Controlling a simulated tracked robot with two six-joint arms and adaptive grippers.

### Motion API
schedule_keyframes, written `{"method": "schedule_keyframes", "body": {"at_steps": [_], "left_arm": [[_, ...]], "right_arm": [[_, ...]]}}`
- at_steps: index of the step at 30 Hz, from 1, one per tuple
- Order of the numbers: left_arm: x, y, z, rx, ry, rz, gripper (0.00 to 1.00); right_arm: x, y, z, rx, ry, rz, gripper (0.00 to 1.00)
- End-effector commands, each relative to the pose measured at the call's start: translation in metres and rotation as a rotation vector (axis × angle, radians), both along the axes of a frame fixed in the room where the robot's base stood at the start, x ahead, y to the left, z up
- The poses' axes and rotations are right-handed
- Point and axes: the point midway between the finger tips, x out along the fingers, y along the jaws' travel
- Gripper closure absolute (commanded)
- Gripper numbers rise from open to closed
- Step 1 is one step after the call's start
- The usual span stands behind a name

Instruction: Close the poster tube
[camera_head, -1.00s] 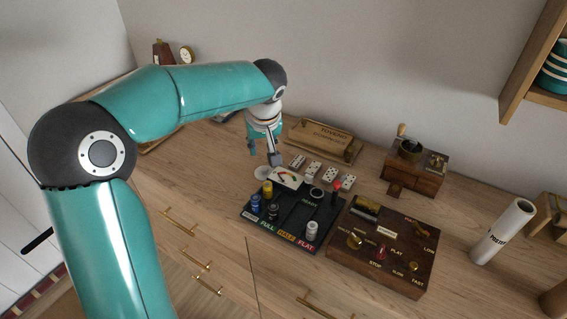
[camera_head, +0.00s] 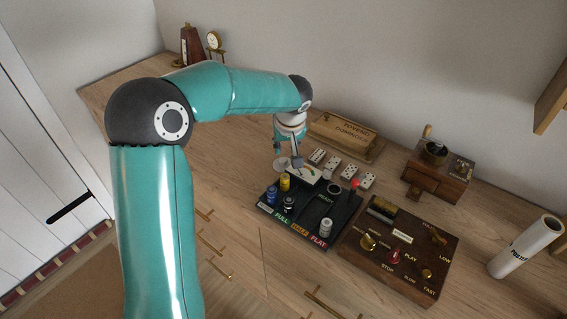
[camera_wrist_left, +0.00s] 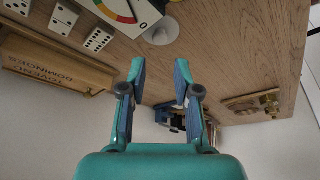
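My left gripper (camera_head: 287,154) is above the wood close to the disc and meter, far left of the tube. In the left wrist view its fingers (camera_wrist_left: 160,72) are apart with nothing between them. My right gripper is out of view.
A black battery board (camera_head: 312,208) with the dial meter (camera_head: 303,173), a brown control box (camera_head: 400,245), dominoes (camera_head: 333,163), a domino box (camera_head: 343,135) and a coffee grinder (camera_head: 437,172) stand between my left gripper and the tube. Bare wood lies left of the board.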

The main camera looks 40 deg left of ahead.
Motion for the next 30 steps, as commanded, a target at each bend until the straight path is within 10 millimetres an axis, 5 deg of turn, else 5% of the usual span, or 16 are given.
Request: {"method": "schedule_keyframes", "body": {"at_steps": [6,22,30], "left_arm": [[0.008,0.012,-0.034,0.000,0.003,0.001,0.69],[0.013,0.015,-0.045,0.000,0.001,-0.002,0.69],[0.023,0.028,-0.077,-0.002,0.003,-0.001,0.69]], "right_arm": [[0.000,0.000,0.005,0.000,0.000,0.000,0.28],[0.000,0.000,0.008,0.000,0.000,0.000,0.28],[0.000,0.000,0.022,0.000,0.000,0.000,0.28]]}}
